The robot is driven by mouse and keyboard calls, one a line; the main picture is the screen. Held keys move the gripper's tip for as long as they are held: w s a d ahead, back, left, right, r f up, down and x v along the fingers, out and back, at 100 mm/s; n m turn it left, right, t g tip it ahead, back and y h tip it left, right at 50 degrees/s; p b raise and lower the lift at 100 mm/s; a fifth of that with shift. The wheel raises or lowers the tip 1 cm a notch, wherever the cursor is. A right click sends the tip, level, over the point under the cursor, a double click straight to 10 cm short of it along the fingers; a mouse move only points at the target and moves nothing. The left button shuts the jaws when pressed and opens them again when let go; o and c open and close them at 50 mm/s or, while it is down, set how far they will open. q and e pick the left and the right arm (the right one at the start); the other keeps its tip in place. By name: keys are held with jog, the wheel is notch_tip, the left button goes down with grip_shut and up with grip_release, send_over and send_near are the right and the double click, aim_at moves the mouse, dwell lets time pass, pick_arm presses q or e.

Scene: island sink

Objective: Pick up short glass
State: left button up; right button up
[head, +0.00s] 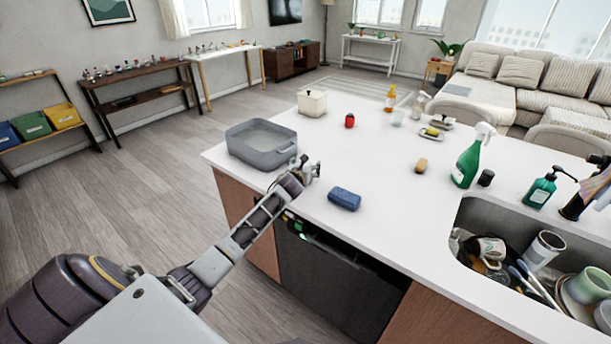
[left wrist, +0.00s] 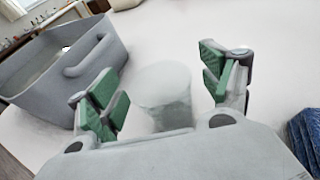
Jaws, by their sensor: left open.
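The short glass (left wrist: 165,95) is a pale, see-through cylinder standing upright on the white counter in the left wrist view. My left gripper (left wrist: 163,88) is open, with its green-padded fingers to either side of the glass and slightly nearer the camera. A gap shows between the glass and each pad. In the head view my left gripper (head: 309,170) is at the counter's front edge, right of the grey basin, and I cannot make out the glass there. My right gripper is not in view.
The grey basin (head: 262,151) stands close on the left. A blue sponge-like block (head: 344,199) lies to the right. Farther off are a red item (head: 350,121), a green spray bottle (head: 467,163) and a sink (head: 470,213) with dishes. The middle of the counter is mostly clear.

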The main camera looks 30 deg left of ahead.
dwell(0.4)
pick_arm(q)
jog(key=c, duration=1.2)
jog(key=shift+r, duration=0.15)
jog(key=shift+c, duration=0.2)
notch_tip(320, 180, up, 10)
dwell(0.4)
